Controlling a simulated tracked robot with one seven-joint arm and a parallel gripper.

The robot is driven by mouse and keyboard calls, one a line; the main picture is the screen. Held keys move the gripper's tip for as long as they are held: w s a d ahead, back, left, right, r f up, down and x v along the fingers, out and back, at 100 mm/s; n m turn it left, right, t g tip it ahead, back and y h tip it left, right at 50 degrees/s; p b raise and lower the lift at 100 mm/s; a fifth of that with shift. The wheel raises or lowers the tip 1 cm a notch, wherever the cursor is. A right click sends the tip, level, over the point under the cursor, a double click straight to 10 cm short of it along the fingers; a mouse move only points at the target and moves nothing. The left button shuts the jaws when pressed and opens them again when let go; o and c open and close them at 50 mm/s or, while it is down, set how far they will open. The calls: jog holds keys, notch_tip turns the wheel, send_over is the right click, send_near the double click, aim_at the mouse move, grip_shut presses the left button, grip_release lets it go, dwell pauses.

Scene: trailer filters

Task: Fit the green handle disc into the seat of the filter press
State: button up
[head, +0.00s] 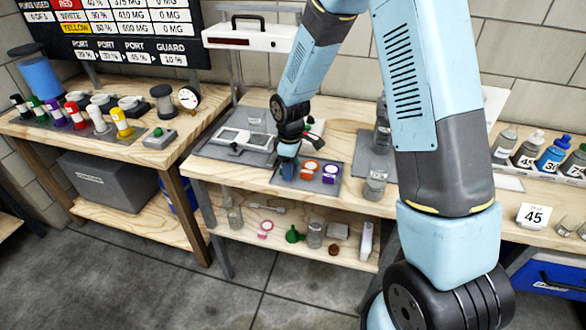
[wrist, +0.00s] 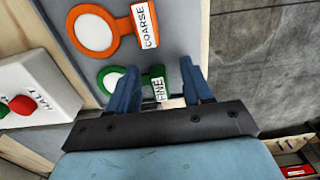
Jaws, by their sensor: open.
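The green handle disc (wrist: 106,82) lies flat on a grey mat in the wrist view, its white tab marked FINE (wrist: 158,89). My gripper (wrist: 157,78) is open over it, with one blue finger on each side of the tab; the left finger covers part of the green ring. I cannot tell whether the fingers touch it. In the head view my gripper (head: 288,168) is low over the mat's left end and hides the green disc. A grey and white device with a black handle (head: 240,140), left of my gripper, looks like the filter press. Its seat is not clear.
An orange disc marked COARSE (wrist: 95,32) lies beside the green one; a purple disc (head: 330,173) lies farther right. A white box with a red button (wrist: 35,100) stands close by. A glass jar (head: 375,185) stands right of the mat (head: 312,188).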

jog(key=shift+c, duration=0.5)
grip_shut()
jog(key=shift+r, duration=0.1)
